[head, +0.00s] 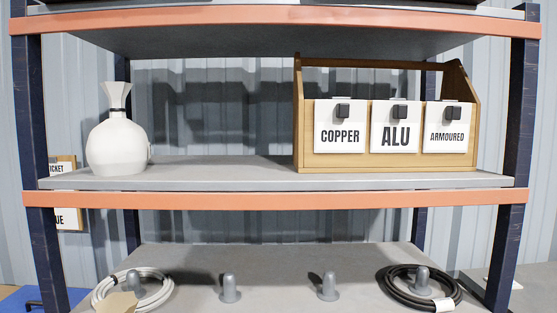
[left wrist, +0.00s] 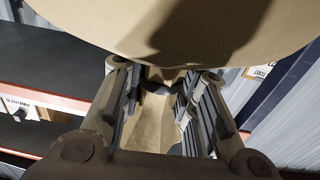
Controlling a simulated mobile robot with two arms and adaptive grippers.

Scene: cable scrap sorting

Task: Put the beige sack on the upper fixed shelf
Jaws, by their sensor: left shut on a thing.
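The beige sack (left wrist: 155,128) is in the left wrist view. My left gripper (left wrist: 158,88) is shut on its gathered neck, with the flared mouth between the fingers and the wide round body filling the top of that picture. In the head view, a small beige piece (head: 122,303) at the bottom left edge looks like the sack's top, but most of it is cut off. My left gripper does not show there. The grey shelf (head: 222,170) at mid-height has an orange front beam. Another shelf (head: 250,40) is above it. My right gripper is in neither view.
A white sack with a dark tie (head: 118,145) stands at the left on the mid-height shelf. A wooden tote (head: 300,120) with labelled cards stands at the right. Bare shelf lies between them. Below are grey pegs (head: 230,289), a white coil (head: 160,285) and a black coil (head: 395,287).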

